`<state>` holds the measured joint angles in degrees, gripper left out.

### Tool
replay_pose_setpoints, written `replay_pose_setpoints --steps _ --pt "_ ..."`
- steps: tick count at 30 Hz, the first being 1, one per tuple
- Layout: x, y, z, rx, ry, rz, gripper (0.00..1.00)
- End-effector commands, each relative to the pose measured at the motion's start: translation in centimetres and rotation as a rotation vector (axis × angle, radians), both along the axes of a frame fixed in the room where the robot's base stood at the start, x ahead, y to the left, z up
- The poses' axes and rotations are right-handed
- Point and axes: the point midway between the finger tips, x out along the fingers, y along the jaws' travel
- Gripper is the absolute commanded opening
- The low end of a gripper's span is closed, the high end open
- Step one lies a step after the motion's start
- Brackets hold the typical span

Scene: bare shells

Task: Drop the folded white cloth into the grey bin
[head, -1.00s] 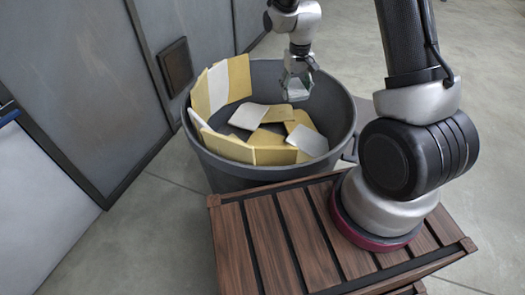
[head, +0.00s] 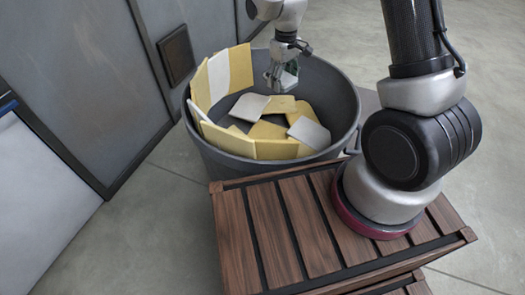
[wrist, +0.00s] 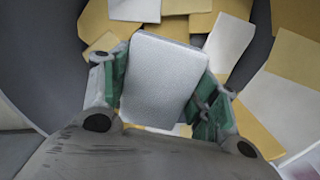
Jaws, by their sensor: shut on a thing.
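The folded white cloth (wrist: 162,80) is a pale rectangular pad between the two fingers of my gripper (wrist: 160,98) in the wrist view. The gripper is shut on it, one green-padded finger at each side. In the head view my gripper (head: 282,76) hangs over the open mouth of the grey bin (head: 338,88), towards its far side. The cloth is hard to make out there, mostly hidden by the fingers. The bin's dark inner wall (wrist: 45,45) shows in the wrist view, with the cloth above the bin's contents.
Several yellow and white flat pieces (head: 268,130) lie in the bin and lean on its wall. A brown slatted wooden surface (head: 280,235) stands in front of the bin. A grey wall panel (head: 75,75) is at left. Bare floor (head: 130,235) lies around.

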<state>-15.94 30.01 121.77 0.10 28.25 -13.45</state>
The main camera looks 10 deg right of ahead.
Motion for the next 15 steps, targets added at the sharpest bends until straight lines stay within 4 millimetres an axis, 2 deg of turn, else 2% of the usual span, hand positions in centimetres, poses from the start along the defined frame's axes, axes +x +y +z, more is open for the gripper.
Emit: replay_pose_setpoints --steps 3,6,8,15 --pt "-0.2 1.1 2.1 0.001 -0.004 0.096 0.34" --pt "-0.4 1.4 2.7 0.0 0.0 0.131 0.34" --pt "-0.4 1.4 2.4 -0.001 0.002 0.137 0.34" --pt "-0.4 1.4 -0.6 -0.002 0.003 0.135 0.34"
